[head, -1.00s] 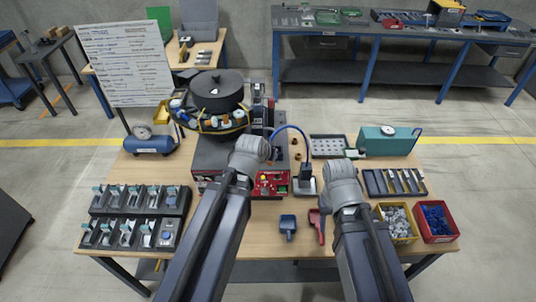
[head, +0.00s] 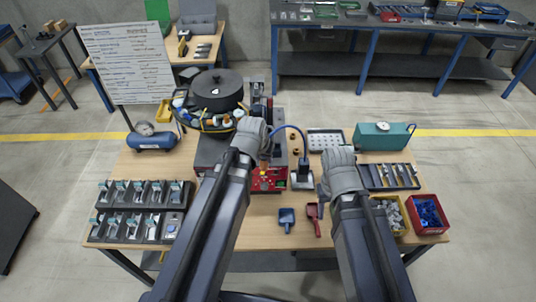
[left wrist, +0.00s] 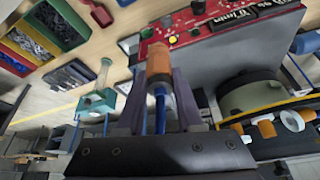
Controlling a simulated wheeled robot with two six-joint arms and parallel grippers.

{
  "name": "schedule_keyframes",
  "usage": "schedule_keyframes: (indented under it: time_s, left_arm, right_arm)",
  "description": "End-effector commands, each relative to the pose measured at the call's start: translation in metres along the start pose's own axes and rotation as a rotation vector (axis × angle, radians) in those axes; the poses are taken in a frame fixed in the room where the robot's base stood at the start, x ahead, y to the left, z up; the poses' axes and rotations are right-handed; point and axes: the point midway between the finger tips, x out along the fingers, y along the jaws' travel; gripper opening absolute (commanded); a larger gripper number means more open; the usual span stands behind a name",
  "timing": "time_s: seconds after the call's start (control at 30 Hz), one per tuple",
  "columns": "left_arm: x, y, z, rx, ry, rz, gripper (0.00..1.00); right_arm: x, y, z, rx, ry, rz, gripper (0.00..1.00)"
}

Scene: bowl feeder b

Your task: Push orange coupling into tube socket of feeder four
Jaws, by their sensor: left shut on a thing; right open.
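My left gripper (left wrist: 162,100) is shut on the orange coupling (left wrist: 160,62), with the blue tube (left wrist: 160,115) running back between its fingers. In the head view the left gripper (head: 267,150) is in front of the feeder, by its red control panel (head: 270,180). The coupling's free end points toward the red panel (left wrist: 215,22) in the left wrist view; I cannot tell whether they touch. The feeder's black bowl (head: 217,92) stands behind left. I cannot make out the tube socket. My right gripper (head: 323,188) is open and empty, its fingers mostly hidden by its wrist.
A black stand (head: 302,180) is close between the grippers. A blue scoop (head: 287,217) and red scoop (head: 312,212) lie at the front. Red (head: 427,214) and yellow bins stand right, a teal box (head: 382,135) behind. Black holders (head: 140,210) fill the left.

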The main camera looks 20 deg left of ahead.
Motion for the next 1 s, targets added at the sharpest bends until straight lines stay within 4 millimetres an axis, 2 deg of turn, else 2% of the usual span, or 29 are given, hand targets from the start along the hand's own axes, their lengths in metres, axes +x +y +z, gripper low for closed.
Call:
schedule_keyframes:
  time_s: [0.03,0.2,0.3,0.43,0.53,0.67,0.87,1.0]
  left_arm:
    - [0.004,-0.001,-0.021,0.000,0.001,0.000,0.00]
    - [0.019,-0.002,-0.079,0.000,0.001,0.000,0.00]
    - [0.026,-0.002,-0.108,0.001,0.001,0.000,0.00]
    - [0.033,-0.002,-0.135,0.001,0.001,0.000,0.00]
    - [0.037,-0.002,-0.147,0.001,0.002,0.000,0.00]
    - [0.038,-0.002,-0.153,0.001,0.002,0.000,0.00]
    - [0.043,-0.002,-0.150,0.001,0.002,0.000,0.00]
    - [0.057,-0.002,-0.145,0.001,0.002,0.000,0.00]
  right_arm:
    - [-0.004,0.000,0.000,0.000,0.000,0.000,0.50]
    - [-0.013,0.001,0.001,-0.001,0.000,0.000,0.50]
    - [-0.017,0.002,0.001,-0.001,-0.001,0.000,0.50]
    - [-0.021,0.002,0.001,-0.002,-0.001,0.000,0.50]
    - [-0.022,0.002,0.002,-0.002,-0.001,0.000,0.50]
    - [-0.022,0.002,0.002,-0.002,-0.001,0.000,0.50]
    - [-0.018,0.002,0.001,-0.002,-0.001,0.000,0.50]
    - [-0.002,0.000,0.000,-0.001,0.000,0.000,0.50]
